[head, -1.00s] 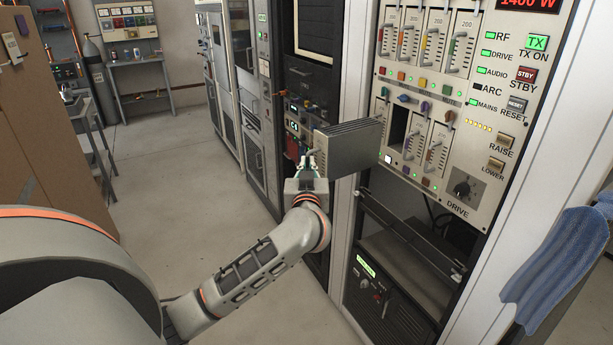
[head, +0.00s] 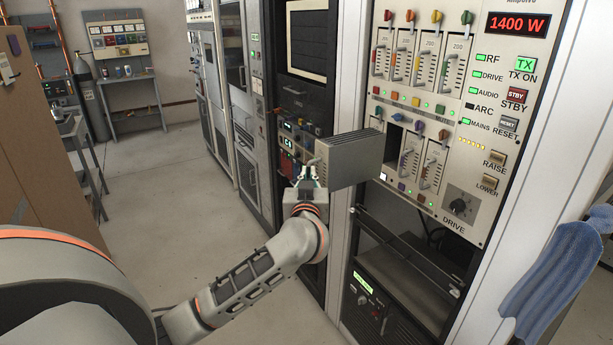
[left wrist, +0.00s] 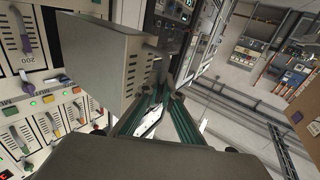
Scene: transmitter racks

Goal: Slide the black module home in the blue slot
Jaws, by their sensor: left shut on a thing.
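The module (head: 352,158) is a boxy unit with grey metal sides and fins along its top. My left gripper (head: 308,174) is shut on the handle end of it and holds it in the air in front of the rack. It also shows in the left wrist view (left wrist: 100,65), just beyond the gripper fingers (left wrist: 158,98). The blue-marked slot (head: 393,143) is a dark opening in the lower row of the panel, under a blue knob. The module's far end overlaps the slot's left side in the picture; the gap between them cannot be judged. My right gripper is not in view.
Neighbouring modules with handles (head: 432,165) fill the places right of the slot. Coloured knobs stick out above them. An open bay with a rail (head: 405,238) lies below the panel. A blue cloth (head: 562,265) hangs at the right. The floor (head: 170,215) at left is clear.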

